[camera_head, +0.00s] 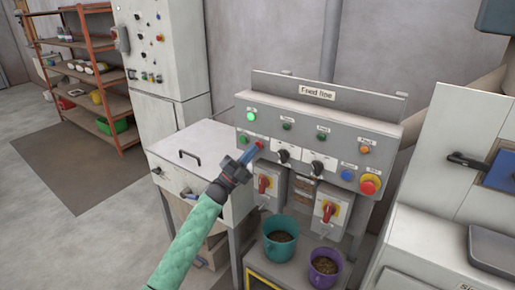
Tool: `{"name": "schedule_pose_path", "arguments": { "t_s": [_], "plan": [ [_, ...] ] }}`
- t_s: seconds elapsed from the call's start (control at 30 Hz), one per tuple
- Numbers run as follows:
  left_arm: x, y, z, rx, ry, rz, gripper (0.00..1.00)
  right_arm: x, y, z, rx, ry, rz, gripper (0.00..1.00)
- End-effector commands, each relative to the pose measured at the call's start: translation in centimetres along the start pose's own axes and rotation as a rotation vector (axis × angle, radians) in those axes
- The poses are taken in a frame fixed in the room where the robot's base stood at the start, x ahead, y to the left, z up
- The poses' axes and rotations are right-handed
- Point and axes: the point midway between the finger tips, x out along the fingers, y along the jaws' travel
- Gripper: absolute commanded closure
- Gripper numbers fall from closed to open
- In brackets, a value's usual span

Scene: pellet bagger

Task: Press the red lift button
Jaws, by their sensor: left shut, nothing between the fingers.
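The grey control panel (305,113) with a "Feed line" sign stands in the middle. A small red button (260,144) sits low at the panel's left side, right of a green button (243,139); its label is too small to read. My left gripper (256,150) is shut and empty, its fingertips right at the red button. I cannot tell whether they touch it. A larger red mushroom button (369,184) on a yellow ring is at the panel's lower right. My right gripper is not in view.
Black rotary switches (317,166) and a blue button (346,175) lie right of the fingertips. Red-handled switches (328,211) hang below. A teal bucket (280,245) and a purple bucket (324,267) hold pellets. A white cabinet (200,150) stands left of the panel.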

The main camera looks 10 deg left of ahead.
Motion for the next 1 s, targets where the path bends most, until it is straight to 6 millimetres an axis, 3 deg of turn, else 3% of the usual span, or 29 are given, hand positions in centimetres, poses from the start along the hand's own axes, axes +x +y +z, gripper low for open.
{"name": "schedule_pose_path", "arguments": {
  "t_s": [1.0],
  "plan": [
    [0.58, 0.4, 0.38, 0.0, 0.001, 0.0, 1.0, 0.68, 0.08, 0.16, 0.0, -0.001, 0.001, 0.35]
  ]
}}
